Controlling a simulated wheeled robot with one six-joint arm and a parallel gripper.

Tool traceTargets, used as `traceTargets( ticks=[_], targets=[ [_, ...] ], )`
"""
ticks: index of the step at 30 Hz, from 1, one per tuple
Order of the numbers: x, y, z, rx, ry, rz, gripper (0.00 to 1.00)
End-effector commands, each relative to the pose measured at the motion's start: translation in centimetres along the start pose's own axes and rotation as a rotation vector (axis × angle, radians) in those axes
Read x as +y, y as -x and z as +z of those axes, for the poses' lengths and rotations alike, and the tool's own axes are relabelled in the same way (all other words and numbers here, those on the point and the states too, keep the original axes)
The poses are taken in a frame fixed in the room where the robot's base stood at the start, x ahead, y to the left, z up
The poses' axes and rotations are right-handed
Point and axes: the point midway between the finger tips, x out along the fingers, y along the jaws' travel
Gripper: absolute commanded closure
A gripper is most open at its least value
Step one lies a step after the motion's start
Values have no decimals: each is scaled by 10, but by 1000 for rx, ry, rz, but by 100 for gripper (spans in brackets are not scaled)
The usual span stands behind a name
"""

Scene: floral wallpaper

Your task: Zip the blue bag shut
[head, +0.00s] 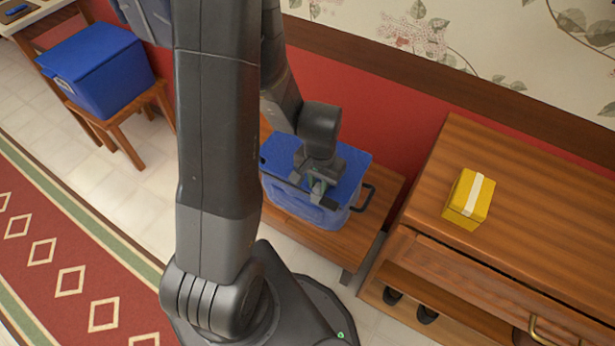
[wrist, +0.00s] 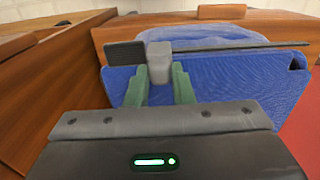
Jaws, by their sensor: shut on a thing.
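The blue bag (head: 345,170) sits on a low wooden bench, with a dark handle loop at its right end. In the wrist view the blue bag (wrist: 235,88) fills the middle, with a dark zip track (wrist: 240,48) running across it. A grey zip slider (wrist: 159,62) sits on the track, left of centre. A ribbed dark strip shows left of the slider and a thinner dark line right of it. My gripper (head: 318,187) is over the bag. In the wrist view its green fingers (wrist: 160,82) are shut on the slider. My arm hides part of the bag's left side.
The wooden bench (head: 375,225) stands between the red wall and a wooden cabinet (head: 540,215). A yellow box (head: 467,198) with a white band lies on the cabinet; dark shoes (head: 427,313) are below. A blue lidded box (head: 95,72) stands on a stool at left.

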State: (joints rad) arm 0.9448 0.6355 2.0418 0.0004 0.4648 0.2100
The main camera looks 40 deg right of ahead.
Motion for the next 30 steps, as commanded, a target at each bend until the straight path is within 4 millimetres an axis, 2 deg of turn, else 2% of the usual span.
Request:
traceTargets(
  ticks=[12,13,16,25,30],
  targets=[
    [3,0,-1,3,-2,0,97],
    [3,0,-1,3,-2,0,75],
    [3,0,-1,2,-1,0,56],
    [3,1,-1,1,-1,0,56],
    [3,15,-1,5,-1,-1,56]
  ],
)
